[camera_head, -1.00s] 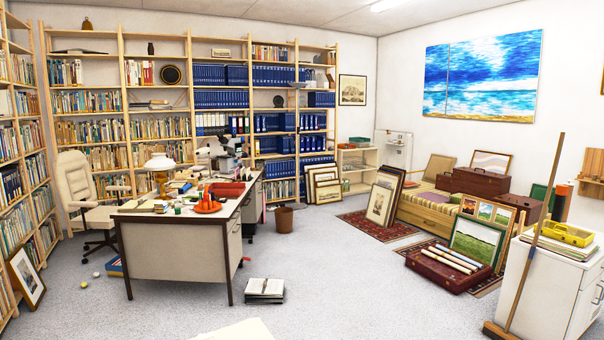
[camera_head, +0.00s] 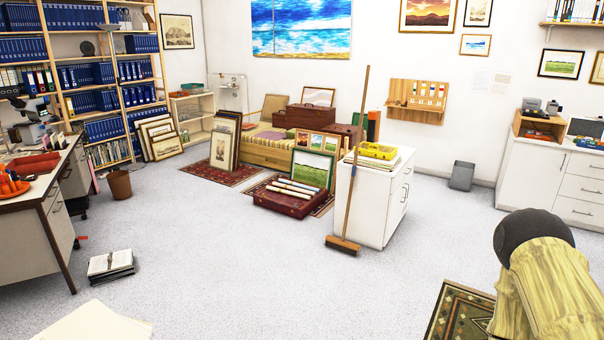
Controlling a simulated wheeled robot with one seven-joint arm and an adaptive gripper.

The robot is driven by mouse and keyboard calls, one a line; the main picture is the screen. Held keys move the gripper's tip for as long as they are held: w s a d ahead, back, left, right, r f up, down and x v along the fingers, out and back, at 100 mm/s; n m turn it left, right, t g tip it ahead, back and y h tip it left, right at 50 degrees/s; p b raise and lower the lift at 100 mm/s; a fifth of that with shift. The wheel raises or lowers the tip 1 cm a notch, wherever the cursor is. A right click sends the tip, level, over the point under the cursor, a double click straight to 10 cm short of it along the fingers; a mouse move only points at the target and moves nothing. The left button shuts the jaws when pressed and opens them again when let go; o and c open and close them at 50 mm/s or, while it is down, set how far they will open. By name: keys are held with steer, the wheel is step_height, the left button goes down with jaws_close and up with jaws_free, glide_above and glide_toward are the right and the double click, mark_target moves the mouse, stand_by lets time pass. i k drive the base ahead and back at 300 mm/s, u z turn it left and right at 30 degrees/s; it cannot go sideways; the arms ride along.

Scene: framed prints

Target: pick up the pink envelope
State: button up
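I cannot make out a pink envelope in the head view. My gripper is not in view. A stack of books or papers (camera_head: 110,266) lies on the floor beside the desk (camera_head: 38,245), with no pink showing on it. Large pale sheets (camera_head: 100,325) show at the bottom left edge, partly cut off.
A white cabinet (camera_head: 372,205) with a yellow case (camera_head: 378,151) on top stands mid-room, a broom (camera_head: 352,165) leaning on it. Grey floor between is clear.

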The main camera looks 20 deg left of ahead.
mark_target(45, 138)
steer(key=u, duration=0.2)
steer(key=i, duration=1.8)
steer(key=u, duration=0.55)
steer(key=i, duration=2.1)
steer(key=u, duration=0.7)
steer(key=i, duration=1.85)
steer(key=u, duration=0.7)
steer(key=i, duration=1.65)
steer(key=u, duration=0.6)
steer(key=i, duration=0.85)
steer(key=u, duration=0.15)
